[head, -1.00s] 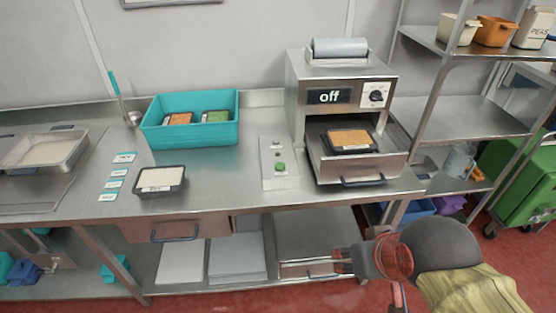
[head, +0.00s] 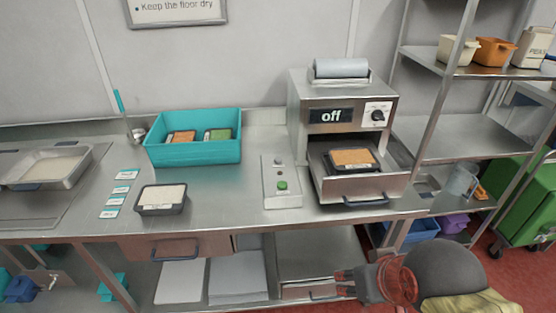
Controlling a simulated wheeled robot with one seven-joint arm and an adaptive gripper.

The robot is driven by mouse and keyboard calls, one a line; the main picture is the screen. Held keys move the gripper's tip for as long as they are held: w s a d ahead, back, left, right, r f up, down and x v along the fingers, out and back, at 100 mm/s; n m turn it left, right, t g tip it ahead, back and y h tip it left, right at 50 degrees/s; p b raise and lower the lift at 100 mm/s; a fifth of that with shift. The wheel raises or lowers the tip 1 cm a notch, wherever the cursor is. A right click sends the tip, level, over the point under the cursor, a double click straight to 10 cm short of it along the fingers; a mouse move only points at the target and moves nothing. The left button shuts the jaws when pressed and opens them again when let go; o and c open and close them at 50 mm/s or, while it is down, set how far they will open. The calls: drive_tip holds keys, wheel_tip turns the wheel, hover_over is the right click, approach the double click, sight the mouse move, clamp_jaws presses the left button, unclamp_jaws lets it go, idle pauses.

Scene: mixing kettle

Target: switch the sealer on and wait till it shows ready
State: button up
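The steel sealer (head: 300,110) stands at the back right of the counter, and its display (head: 331,116) reads "off". A dark rotary knob (head: 376,115) sits on a white dial plate right of the display. The sealer's drawer (head: 375,186) is pulled out, with a black tray of orange-brown food (head: 352,159) in it. A grey panel with a green button (head: 282,185) lies on the counter left of the drawer. My gripper (head: 342,283) is low at the front right, below the counter edge and apart from the sealer. Its fingers are small and seen side-on, so their opening is unclear.
A teal crate (head: 190,153) with two food trays stands left of the sealer. A black tray with pale food (head: 161,198), small labels (head: 120,189) and a steel pan (head: 45,168) are further left. A steel shelf rack (head: 470,140) stands close on the right.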

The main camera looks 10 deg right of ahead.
drive_tip(key=shift+c, duration=1.2)
clamp_jaws()
idle(0.4)
